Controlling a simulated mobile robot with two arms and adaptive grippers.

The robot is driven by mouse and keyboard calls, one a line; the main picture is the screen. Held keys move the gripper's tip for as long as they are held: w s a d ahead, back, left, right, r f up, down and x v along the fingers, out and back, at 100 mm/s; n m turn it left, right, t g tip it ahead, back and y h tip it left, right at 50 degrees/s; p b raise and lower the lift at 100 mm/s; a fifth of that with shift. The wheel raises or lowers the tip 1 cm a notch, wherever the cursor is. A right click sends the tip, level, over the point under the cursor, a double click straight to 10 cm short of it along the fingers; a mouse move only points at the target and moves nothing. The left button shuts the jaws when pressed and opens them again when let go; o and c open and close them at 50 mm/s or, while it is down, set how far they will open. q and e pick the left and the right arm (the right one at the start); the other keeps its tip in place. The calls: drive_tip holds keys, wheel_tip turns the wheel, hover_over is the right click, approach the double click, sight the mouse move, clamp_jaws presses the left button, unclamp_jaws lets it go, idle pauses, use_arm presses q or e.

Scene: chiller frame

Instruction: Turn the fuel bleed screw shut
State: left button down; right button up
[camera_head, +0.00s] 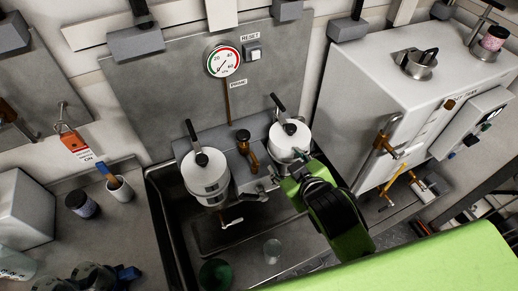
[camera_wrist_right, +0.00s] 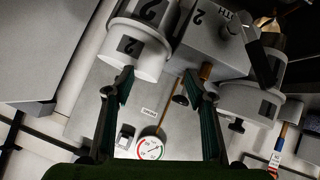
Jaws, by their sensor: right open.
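The filter unit (camera_head: 236,140) has two white canisters and a grey head block. A black knob (camera_head: 243,135) on brass fittings stands between the canisters. It also shows in the right wrist view (camera_wrist_right: 180,98). No label marks the bleed screw, so I cannot tell for certain whether this knob is it. My right gripper (camera_head: 288,168) is at the right canister (camera_head: 290,138), partly hidden by my green arm. In the wrist view my right gripper (camera_wrist_right: 157,80) is open, with the canister marked 2 (camera_wrist_right: 138,50) beyond the left finger. My left gripper is not in view.
A pressure gauge (camera_head: 222,61) and a RESET switch (camera_head: 253,52) are on the back panel. A white tank (camera_head: 375,80) stands at the right. A sink with a glass (camera_head: 272,250) is below the filters. A cup (camera_head: 118,188) and jar (camera_head: 80,204) stand at the left.

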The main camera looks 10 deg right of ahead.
drive_tip(key=w+a+r+n+t+y, duration=0.1)
drive_tip(key=w+a+r+n+t, duration=0.2)
drive_tip(key=r, duration=0.4)
drive_tip(key=w+a+r+n+t+y, duration=0.1)
drive_tip(key=w+a+r+t, duration=0.15)
drive_tip(key=w+r, duration=0.3)
drive_tip(key=a+r+n+t+y, duration=0.2)
drive_tip(key=a+r+n+y, duration=0.25)
drive_tip(key=r, duration=0.35)
drive_tip(key=a+r+n+t+y, duration=0.25)
drive_tip(key=a+r+n, duration=0.2)
drive_tip(key=r, duration=0.35)
drive_tip(key=s+a+r+n+g+y, duration=0.4)
drive_tip(key=a+r+n+g+y, duration=0.15)
drive_tip(key=a+n+y, duration=0.35)
drive_tip(key=s+a+n+g+y, duration=0.4)
drive_tip(key=s+a+n+g, duration=0.5)
drive_tip(key=n+g, duration=0.7)
drive_tip(key=n+h, duration=1.3)
drive_tip(key=h, duration=0.9)
hover_over(254, 158)
wheel_tip(254, 158, down, 19)
drive_tip(key=shift+t, duration=0.25)
wheel_tip(254, 158, down, 13)
drive_tip(key=p, duration=0.4)
drive_tip(key=shift+f, duration=0.55)
